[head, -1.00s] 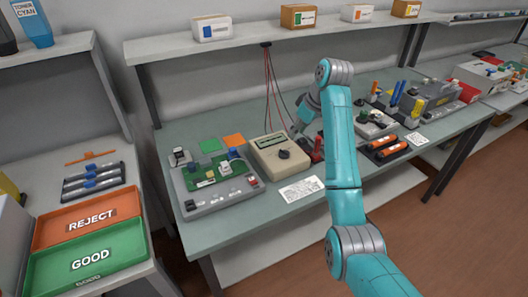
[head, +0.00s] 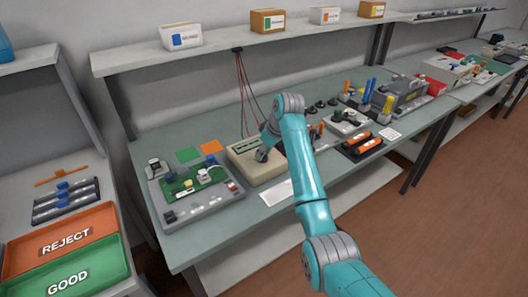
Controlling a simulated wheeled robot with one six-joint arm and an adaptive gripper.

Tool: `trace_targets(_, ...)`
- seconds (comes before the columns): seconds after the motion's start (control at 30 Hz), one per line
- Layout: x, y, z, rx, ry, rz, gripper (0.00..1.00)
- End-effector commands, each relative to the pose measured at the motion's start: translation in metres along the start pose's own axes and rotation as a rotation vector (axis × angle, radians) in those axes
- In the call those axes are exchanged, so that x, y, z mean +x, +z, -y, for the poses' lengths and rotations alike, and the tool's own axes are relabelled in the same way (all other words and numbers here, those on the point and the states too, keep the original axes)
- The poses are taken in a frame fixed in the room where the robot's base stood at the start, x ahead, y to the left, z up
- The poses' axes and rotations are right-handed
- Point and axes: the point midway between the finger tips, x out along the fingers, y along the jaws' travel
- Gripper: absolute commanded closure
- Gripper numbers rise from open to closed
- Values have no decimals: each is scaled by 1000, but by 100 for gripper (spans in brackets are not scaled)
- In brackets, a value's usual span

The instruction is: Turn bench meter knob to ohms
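The bench meter (head: 237,157) is a beige box with a dark display (head: 246,145), on the grey-green bench. Its knob, on the right part of its face, is mostly hidden by my gripper. My gripper (head: 262,154) is over the knob, pointing down, with its fingertips at or very near it. The fingers are small and dark here, so I cannot tell whether they are open, shut or touching the knob. The knob's pointer and markings cannot be read.
A grey test fixture with a green board (head: 197,181) stands just left of the meter. A white card (head: 277,192) lies in front. Red and dark leads (head: 241,85) hang behind. Black stands (head: 320,104) and an orange-cartridge tray (head: 362,146) are to the right.

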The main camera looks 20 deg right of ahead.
Motion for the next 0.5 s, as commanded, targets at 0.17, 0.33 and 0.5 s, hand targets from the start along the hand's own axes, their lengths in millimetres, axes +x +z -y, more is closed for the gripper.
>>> trace_targets(0.17,0,0,0,0,0,0,90)
trace_targets(0.33,0,0,0,0,0,0,100)
trace_targets(0.5,0,0,0,6,2,0,100)
